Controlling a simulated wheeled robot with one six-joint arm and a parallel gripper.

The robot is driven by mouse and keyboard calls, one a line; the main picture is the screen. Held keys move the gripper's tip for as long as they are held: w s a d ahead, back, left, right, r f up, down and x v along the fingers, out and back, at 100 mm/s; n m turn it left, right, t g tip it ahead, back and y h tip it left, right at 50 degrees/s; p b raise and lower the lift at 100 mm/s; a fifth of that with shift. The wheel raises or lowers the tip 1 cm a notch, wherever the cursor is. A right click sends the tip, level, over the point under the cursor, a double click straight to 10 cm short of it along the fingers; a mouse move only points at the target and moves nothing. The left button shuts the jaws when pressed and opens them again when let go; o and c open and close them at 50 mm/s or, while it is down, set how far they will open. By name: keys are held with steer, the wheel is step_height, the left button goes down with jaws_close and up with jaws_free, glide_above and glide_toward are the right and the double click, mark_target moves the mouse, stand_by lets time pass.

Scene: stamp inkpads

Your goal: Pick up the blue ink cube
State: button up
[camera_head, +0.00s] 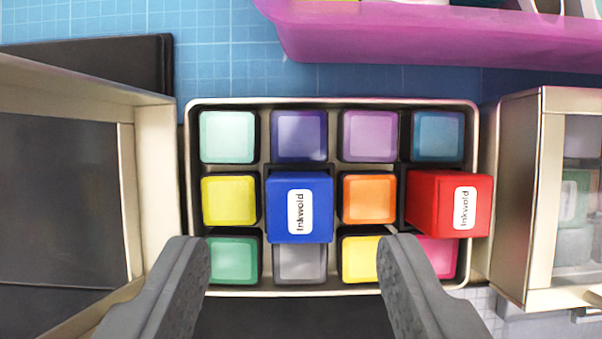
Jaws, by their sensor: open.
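The blue ink cube (301,208) stands in the middle row of the metal tin (330,103), second column from the left. It rises above its neighbours and bears a white "Inkwold" label. My gripper (292,245) is open and empty, its two grey fingers spread wide at the bottom of the view. The blue cube lies between the lines of the fingers, slightly beyond their tips. The fingers overlap parts of the tin's front row in the picture. I cannot tell their height above the tin.
A taller red Inkwold cube (449,204) stands at the right of the middle row. Low coloured cubes, such as yellow (229,200) and orange (369,199), fill the other slots. Metal-framed boxes (155,190) flank the tin. A purple tray (430,38) lies behind.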

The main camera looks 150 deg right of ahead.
mark_target(300, 206)
steer(key=x, duration=0.4)
steer(key=shift+w+d+f, duration=0.1)
steer(key=shift+w+f, duration=0.05)
steer(key=shift+f, duration=0.1)
steer(key=shift+c, duration=0.2)
steer(key=c, duration=1)
steer(key=shift+r, duration=0.1)
step_height(300, 206, up, 10)
steer(key=shift+f, duration=0.1)
